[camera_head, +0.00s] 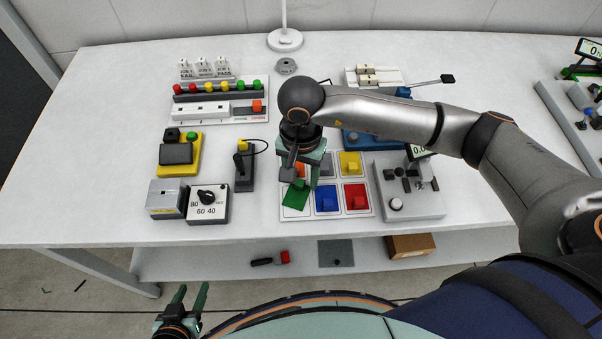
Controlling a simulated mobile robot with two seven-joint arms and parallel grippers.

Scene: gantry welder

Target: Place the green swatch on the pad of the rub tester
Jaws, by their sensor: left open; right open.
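The green swatch (296,196) lies tilted at the front left cell of a white tray (340,213). My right gripper (302,180) is open directly above and behind it, with its fingertips close to the swatch. I cannot tell whether they touch it. My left gripper (190,294) is open and empty, low in front of the table. I cannot tell for sure which device is the rub tester. A grey device (425,205) with a knob and small blocks stands right of the tray, and a blue-based device (355,139) is partly hidden by my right arm.
The tray also holds blue (326,199), red (356,197) and yellow (350,163) swatches. A black tool on a stand (244,170) and a dial box (208,204) stand to the left. A lever device (372,76) is at the back.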

